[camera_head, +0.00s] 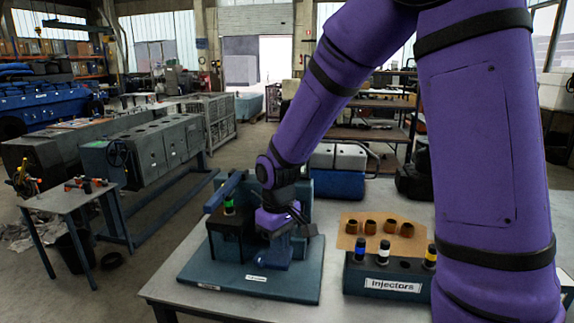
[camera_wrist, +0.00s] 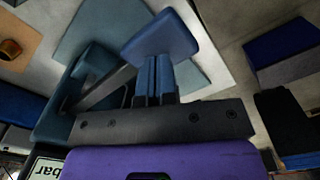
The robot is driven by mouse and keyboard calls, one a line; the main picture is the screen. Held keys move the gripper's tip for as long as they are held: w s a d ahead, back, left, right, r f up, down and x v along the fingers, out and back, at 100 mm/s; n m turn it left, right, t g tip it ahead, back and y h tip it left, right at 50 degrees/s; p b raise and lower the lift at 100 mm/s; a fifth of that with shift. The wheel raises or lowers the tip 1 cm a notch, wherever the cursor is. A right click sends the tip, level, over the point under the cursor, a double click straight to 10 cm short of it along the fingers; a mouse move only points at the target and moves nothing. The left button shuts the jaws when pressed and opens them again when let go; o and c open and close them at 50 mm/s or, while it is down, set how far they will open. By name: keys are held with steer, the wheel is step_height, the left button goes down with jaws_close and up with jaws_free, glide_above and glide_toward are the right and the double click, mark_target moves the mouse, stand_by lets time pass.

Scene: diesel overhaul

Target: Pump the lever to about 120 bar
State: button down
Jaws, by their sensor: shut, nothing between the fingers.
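The injector test stand has a teal base plate (camera_head: 225,282) on the grey table. My gripper (camera_head: 275,250) points down at the front of the stand. Its blue fingers (camera_wrist: 155,80) are shut together with nothing between them. A flat blue pad (camera_wrist: 160,36) lies right at the fingertips, and a dark bar (camera_wrist: 100,88) runs from it to the stand's body; this looks like the pump lever. I cannot tell whether the fingertips touch the pad. A display edge (camera_wrist: 47,168) reads "bar"; its number is out of view.
An injector with a green ring (camera_head: 229,205) stands in a dark block on the stand. To the right are a rack labelled "Injectors" (camera_head: 392,287) with several ringed injectors and a brown sheet (camera_head: 405,246) with several brown cups. A smaller side table (camera_head: 70,202) stands left.

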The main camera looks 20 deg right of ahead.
steer(key=shift+f, duration=1)
steer(key=shift+r, duration=0.1)
steer(key=shift+s+a+r, duration=0.1)
steer(key=shift+s+r, duration=0.05)
steer(key=shift+r, duration=0.55)
steer(key=shift+s+a+r, duration=0.1)
steer(key=shift+s+r, duration=0.05)
steer(key=shift+r, duration=0.5)
steer(key=shift+r, duration=2)
steer(key=shift+d, duration=0.15)
